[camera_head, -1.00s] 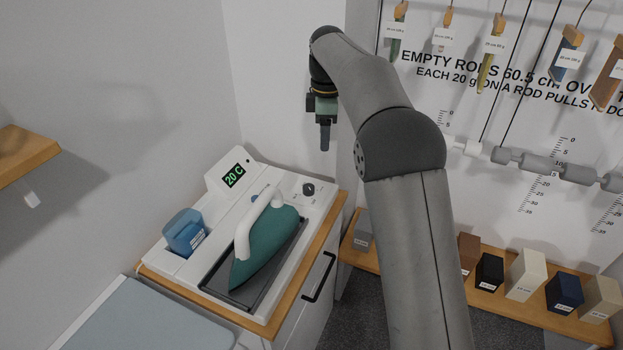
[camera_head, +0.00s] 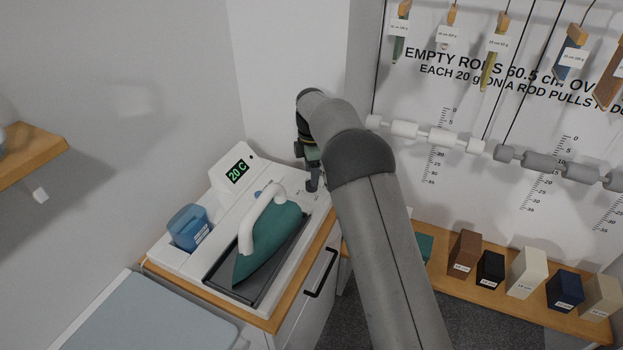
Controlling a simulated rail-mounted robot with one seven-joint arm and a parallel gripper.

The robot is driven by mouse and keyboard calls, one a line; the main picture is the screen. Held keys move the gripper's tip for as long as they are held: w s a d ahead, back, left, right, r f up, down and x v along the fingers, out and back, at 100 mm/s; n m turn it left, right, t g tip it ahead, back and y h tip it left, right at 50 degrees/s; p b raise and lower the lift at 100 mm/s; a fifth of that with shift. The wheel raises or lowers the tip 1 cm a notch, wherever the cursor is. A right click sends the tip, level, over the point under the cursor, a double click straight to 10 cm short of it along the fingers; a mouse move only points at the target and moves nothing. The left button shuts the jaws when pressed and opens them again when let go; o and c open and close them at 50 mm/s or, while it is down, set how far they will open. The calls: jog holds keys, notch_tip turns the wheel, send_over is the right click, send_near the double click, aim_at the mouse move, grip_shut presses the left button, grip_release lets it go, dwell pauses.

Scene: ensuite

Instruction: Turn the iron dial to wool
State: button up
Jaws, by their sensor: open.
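The iron station (camera_head: 222,206) is a white unit on a wood-topped cabinet, with a green display (camera_head: 237,171) reading 20 C. A teal iron with a white handle (camera_head: 268,240) rests on its dark tray (camera_head: 250,291). My gripper (camera_head: 312,183) points down at the back right of the station, over the place of the small dark dial. The gripper covers the dial, so its setting and any contact cannot be told. The jaws are open, though their gap is too small to make out.
A blue water container (camera_head: 188,228) sits at the station's left, clear of the gripper. A pale ironing surface (camera_head: 150,318) lies in front. A wooden shelf (camera_head: 30,155) juts out at left. Several blocks stand on a low shelf at right, below hanging weights and rods.

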jog(key=shift+f, duration=2)
jog(key=c, duration=1)
jog(key=shift+m, duration=0.3)
